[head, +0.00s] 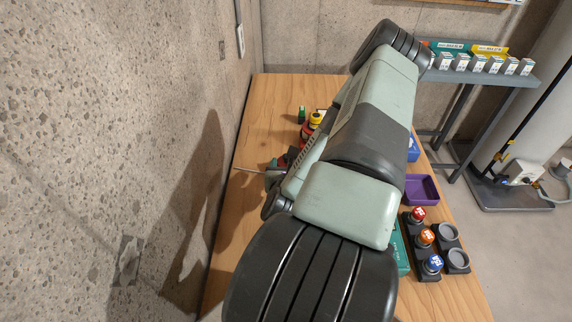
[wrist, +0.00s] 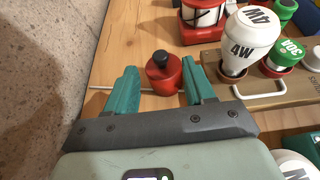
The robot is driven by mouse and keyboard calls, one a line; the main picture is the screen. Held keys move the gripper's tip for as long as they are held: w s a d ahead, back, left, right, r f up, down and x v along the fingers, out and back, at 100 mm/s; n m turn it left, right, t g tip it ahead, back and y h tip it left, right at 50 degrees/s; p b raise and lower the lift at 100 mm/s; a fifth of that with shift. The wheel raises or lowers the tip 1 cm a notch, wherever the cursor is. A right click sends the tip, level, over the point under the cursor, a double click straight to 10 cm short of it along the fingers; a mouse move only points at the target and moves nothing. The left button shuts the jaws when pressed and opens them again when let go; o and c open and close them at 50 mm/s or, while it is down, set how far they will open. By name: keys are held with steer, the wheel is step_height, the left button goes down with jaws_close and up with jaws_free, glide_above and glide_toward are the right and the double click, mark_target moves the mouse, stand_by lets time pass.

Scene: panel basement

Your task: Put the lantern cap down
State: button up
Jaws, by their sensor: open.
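The lantern cap, as I take it, is a small red piece with a black knob (wrist: 163,74), upright on the wooden table in the wrist view. My gripper (wrist: 160,68) is open, with one teal finger on each side of the cap. Gaps show between the cap and both fingers, and I see no clear contact. A red-framed body with a white middle (wrist: 204,14), perhaps the lantern, stands farther back at the top of the wrist view. In the head view my own arm hides most of the gripper and the cap.
A thin pale rod (wrist: 103,88) lies by the cap. To the right a wooden board with a white handle (wrist: 258,90) holds bulbs, including a white one marked 4W (wrist: 240,50). A concrete wall (wrist: 40,60) is close on the left. A purple tray (head: 421,190) stands right.

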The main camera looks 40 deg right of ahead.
mark_target(286, 165)
steer(key=shift+x, duration=2.4)
jaws_close()
